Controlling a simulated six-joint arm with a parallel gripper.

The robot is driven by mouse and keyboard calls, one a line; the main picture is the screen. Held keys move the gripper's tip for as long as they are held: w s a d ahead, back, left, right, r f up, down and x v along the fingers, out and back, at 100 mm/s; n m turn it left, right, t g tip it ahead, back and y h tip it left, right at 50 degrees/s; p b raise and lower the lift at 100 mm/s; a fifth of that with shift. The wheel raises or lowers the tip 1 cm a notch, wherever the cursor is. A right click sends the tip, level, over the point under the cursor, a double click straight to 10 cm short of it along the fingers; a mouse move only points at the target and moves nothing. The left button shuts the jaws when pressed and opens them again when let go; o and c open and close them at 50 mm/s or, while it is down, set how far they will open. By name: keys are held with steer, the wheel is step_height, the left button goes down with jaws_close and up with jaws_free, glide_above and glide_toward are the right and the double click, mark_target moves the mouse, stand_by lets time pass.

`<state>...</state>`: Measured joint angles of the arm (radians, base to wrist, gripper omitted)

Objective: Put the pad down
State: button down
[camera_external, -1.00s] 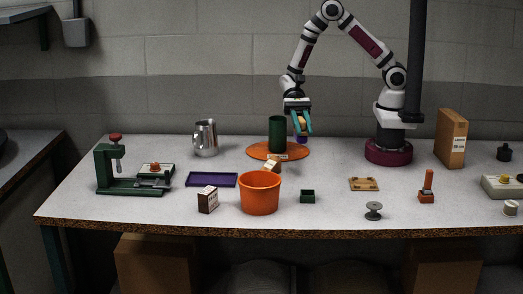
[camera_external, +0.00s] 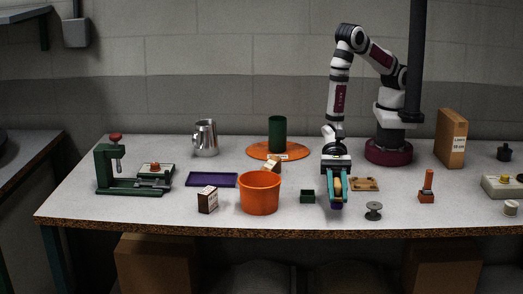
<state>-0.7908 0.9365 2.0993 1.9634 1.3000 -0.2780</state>
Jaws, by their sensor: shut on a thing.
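My gripper (camera_external: 336,198) is low over the front right part of the table, its teal fingers pointing down and shut on the pad (camera_external: 338,185). What shows of the pad is a tan body between the fingers, with some purple at its lower end. The fingers hide much of it. I cannot tell whether its underside touches the table. A small dark green open box (camera_external: 307,196) is just left of my gripper, and a tan wooden plate (camera_external: 364,184) is just right of and behind it.
A grey spool-like stand (camera_external: 374,210) is close on the right, with an orange stamp-like piece (camera_external: 426,188) beyond. An orange bucket (camera_external: 260,193), a purple tray (camera_external: 211,180) and a green press (camera_external: 125,172) are to the left. The table's front edge (camera_external: 300,229) is near.

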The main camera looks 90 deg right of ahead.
steer(key=shift+f, duration=1.3)
steer(key=c, duration=0.7)
jaws_free()
steer(key=shift+f, duration=0.15)
